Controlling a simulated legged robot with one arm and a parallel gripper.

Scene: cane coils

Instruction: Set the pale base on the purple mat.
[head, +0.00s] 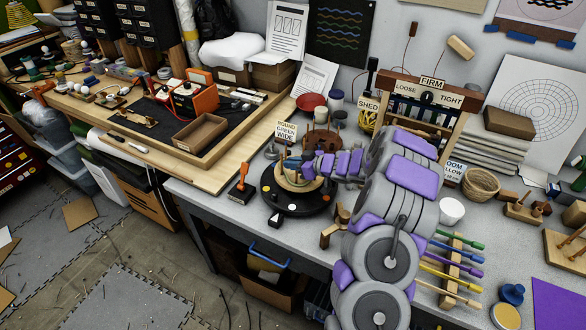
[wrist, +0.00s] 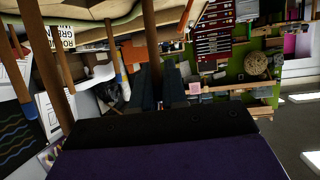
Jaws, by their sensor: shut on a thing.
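The pale base (head: 292,184) is a light wooden disc with upright stakes, on or just above the black turntable (head: 270,202) in the head view; I cannot tell if they touch. My gripper (head: 307,168) reaches it from the right and is shut at its stakes. In the wrist view, the dark fingers (wrist: 159,85) are close together around a brown stake (wrist: 150,35), and the base's pale surface (wrist: 95,14) crosses the top. The exact grip is partly hidden. The purple mat (head: 560,302) lies flat at the bottom right of the head view, bare where seen.
My arm spans the bench between turntable and mat. Near its right side are a white cup (head: 451,211), a coiled basket (head: 481,184) and a rack of coloured rods (head: 452,268). A blue knob (head: 512,294) stands beside the mat. An orange-handled tool (head: 240,186) stands left of the turntable.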

